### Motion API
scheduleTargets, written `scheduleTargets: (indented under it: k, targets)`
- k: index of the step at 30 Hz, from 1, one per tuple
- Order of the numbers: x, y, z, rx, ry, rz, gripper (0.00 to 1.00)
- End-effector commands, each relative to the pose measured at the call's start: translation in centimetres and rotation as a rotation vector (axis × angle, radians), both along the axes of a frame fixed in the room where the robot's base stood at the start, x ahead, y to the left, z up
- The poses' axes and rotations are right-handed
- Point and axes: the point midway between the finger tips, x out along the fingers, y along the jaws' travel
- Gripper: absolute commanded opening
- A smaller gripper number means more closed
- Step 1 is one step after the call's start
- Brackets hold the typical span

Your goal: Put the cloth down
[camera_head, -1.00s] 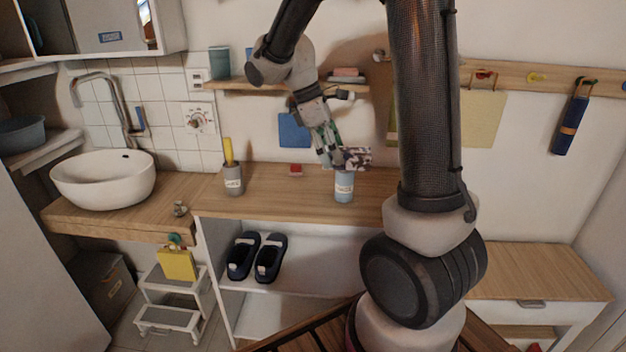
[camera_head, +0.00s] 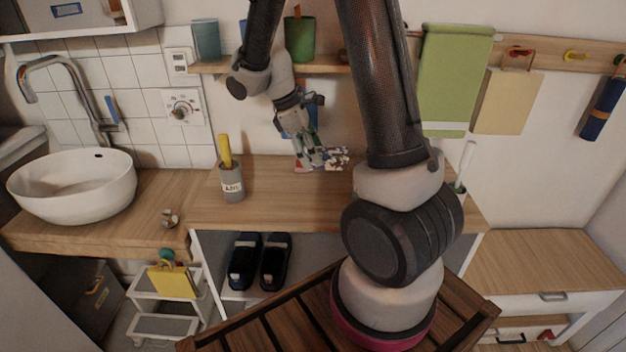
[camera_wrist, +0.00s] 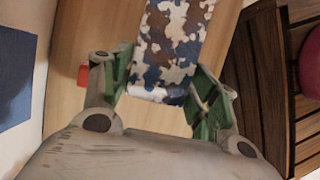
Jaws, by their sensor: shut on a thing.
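The cloth (camera_head: 332,157) has a blue, brown and white camouflage pattern. It is at my gripper (camera_head: 312,165) over the back of the wooden counter (camera_head: 280,205). In the wrist view, the cloth (camera_wrist: 172,45) runs from between the green-padded fingers of my gripper (camera_wrist: 162,100) out past the top edge. My gripper is shut on its near end. I cannot tell whether the cloth touches the counter.
A grey cup (camera_head: 232,184) with a yellow item stands left on the counter. A white-handled item (camera_head: 466,160) stands right, partly behind my arm. A white basin (camera_head: 72,186) is far left. The counter's front middle is clear. Dark slippers (camera_head: 260,262) lie below.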

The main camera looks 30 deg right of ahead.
Motion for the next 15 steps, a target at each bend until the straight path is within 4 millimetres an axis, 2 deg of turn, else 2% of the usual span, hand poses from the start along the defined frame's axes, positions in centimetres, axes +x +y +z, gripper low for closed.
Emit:
scheduleTargets:
  k: [1,4,11,15]
  targets:
    - [-0.1,0.0,-1.4,-0.001,0.006,-0.001,0.33]
    - [-0.1,0.0,-3.4,0.000,0.004,0.000,0.33]
    - [0.0,0.0,-5.4,0.000,0.000,-0.001,0.33]
    - [-0.1,0.0,-7.3,-0.001,0.004,0.000,0.33]
